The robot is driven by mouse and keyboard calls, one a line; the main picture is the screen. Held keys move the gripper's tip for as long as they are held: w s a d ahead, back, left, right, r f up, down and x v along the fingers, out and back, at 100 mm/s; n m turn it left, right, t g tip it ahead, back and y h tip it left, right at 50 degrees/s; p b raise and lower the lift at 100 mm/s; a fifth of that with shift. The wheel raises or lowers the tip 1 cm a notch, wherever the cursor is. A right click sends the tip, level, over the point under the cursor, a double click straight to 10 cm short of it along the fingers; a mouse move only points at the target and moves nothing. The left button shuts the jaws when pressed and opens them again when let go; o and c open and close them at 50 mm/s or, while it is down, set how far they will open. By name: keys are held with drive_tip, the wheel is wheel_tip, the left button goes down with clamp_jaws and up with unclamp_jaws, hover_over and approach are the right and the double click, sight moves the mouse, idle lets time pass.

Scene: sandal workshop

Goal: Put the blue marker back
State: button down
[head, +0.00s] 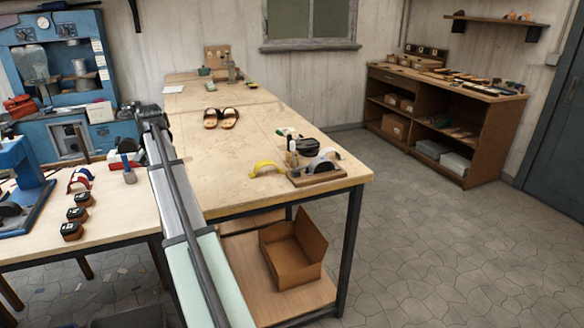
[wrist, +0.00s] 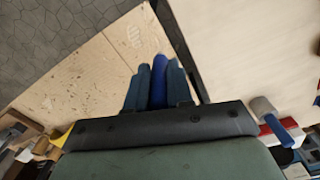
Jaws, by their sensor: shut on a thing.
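The blue marker (wrist: 159,88) is a slim blue cylinder standing out between the two dark teal fingers of my gripper (wrist: 159,72) in the wrist view. The fingers are closed against it from both sides. Its lower part is hidden by the gripper body. The wrist view shows the gripper above the benches, near the dark gap between them. In the head view my arm reaches over the near benches, and I cannot make out the fingers or the marker there. A wooden holder (head: 318,178) with several tools in and around it stands at the right end of the long bench.
A yellow curved item (head: 266,168) lies left of the holder. Sandals (head: 220,118) lie farther back on the long bench (head: 240,140). The long bench's middle is mostly clear.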

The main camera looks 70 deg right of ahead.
drive_tip(key=s+d+r, duration=0.2)
drive_tip(key=s+d, duration=0.2)
drive_tip(key=d, duration=0.3)
drive_tip(key=s+d+r+m, duration=0.1)
drive_tip(key=s+d, duration=0.2)
drive_tip(key=d, duration=0.4)
drive_tip(key=s+d+r, duration=0.2)
drive_tip(key=s+d, duration=0.2)
drive_tip(key=d, duration=0.4)
drive_tip(key=s+d+r, duration=0.2)
drive_tip(key=s+d, duration=0.6)
drive_tip(key=s+d+r, duration=0.2)
drive_tip(key=s+d, duration=0.6)
drive_tip(key=s, duration=0.1)
drive_tip(key=shift+m, duration=0.3)
drive_tip(key=shift+w+d+f, duration=0.1)
drive_tip(key=shift+w+f, duration=0.05)
drive_tip(key=shift+f, duration=2.3)
drive_tip(key=shift+w+d+f, duration=0.1)
drive_tip(key=shift+f, duration=2.35)
drive_tip(key=shift+f, duration=0.15)
drive_tip(key=c, duration=1)
unclamp_jaws()
wheel_tip(320, 180, up, 12)
